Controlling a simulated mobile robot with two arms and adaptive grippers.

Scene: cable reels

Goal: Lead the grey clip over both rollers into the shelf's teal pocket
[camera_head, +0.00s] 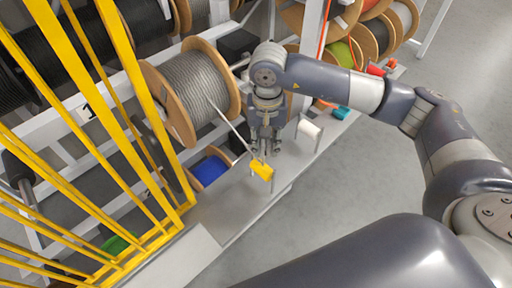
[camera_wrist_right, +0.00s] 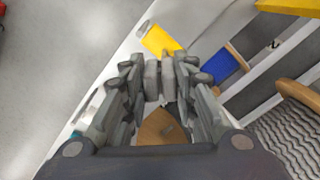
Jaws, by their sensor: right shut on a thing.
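My right gripper (camera_head: 266,150) is above the grey shelf edge, and it also shows in the wrist view (camera_wrist_right: 160,75). It is shut on the grey clip (camera_wrist_right: 153,80), a small light-grey piece between its fingertips. A grey cable (camera_head: 229,126) runs from the large reel (camera_head: 190,88) down toward the fingertips. The yellow roller (camera_head: 262,170) is just below the gripper in the head view, and it shows ahead of the fingers in the wrist view (camera_wrist_right: 160,41). The white roller (camera_head: 310,128) stands to the right. The teal pocket (camera_head: 341,113) is farther right on the shelf. My left gripper is not in view.
A yellow barred guard (camera_head: 110,70) stands at the left. A blue reel (camera_head: 210,168) sits below the large reel. Several other reels (camera_head: 375,38) hang at the upper right. A red object (camera_head: 375,70) is near the shelf's far end. The floor (camera_head: 330,190) is clear.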

